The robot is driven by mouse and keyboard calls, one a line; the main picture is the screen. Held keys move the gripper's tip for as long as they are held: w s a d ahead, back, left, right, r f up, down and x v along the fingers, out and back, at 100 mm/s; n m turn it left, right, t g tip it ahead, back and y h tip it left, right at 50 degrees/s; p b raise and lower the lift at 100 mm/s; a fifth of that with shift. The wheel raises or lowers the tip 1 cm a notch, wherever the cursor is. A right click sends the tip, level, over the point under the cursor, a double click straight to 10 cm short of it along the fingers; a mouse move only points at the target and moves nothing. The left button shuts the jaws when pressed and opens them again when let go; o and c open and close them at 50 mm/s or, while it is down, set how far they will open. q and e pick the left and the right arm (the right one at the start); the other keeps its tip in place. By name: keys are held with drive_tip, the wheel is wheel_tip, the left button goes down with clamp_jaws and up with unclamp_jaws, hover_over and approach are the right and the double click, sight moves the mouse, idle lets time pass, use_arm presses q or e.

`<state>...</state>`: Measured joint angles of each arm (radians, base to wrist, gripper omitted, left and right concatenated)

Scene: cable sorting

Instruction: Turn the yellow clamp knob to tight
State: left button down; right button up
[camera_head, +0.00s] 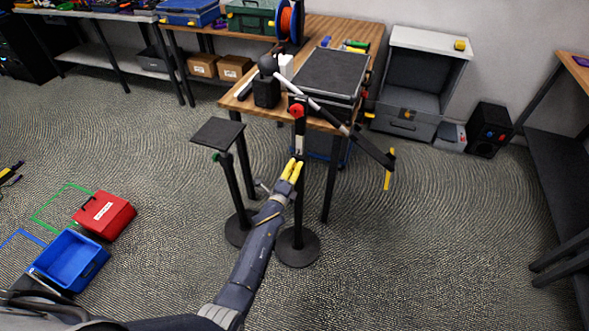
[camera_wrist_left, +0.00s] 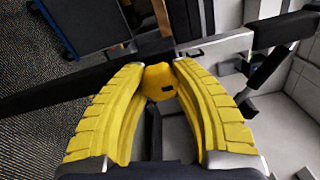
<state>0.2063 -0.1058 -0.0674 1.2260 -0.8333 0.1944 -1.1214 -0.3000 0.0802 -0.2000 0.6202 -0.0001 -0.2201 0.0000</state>
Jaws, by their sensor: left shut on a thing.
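The yellow clamp knob (camera_wrist_left: 158,82) shows in the left wrist view between the tips of the yellow fingers, with a small dark mark on it. My left gripper (camera_head: 291,170) is shut on it, with both fingertips at its sides. In the head view the gripper is at the upright pole of a black stand (camera_head: 298,247), and the fingers hide the knob. How far the knob is turned cannot be told. My right gripper is not in view.
A red knob (camera_head: 297,110) sits higher on the stand, beside a slanting boom (camera_head: 340,126). A second black stand (camera_head: 219,133) is close on the left. A wooden workbench (camera_head: 336,32) is behind. A red box (camera_head: 104,213) and blue bin (camera_head: 72,261) are on the floor.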

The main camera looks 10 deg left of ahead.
use_arm(q)
drive_tip(key=shift+a+f, duration=0.1)
drive_tip(key=shift+a, duration=0.2)
drive_tip(key=c, duration=1.2)
unclamp_jaws()
drive_tip(key=shift+c, duration=0.2)
drive_tip(key=o, duration=0.3)
drive_tip(key=shift+d, duration=0.15)
drive_tip(key=v, duration=1.2)
drive_tip(key=shift+s, duration=0.1)
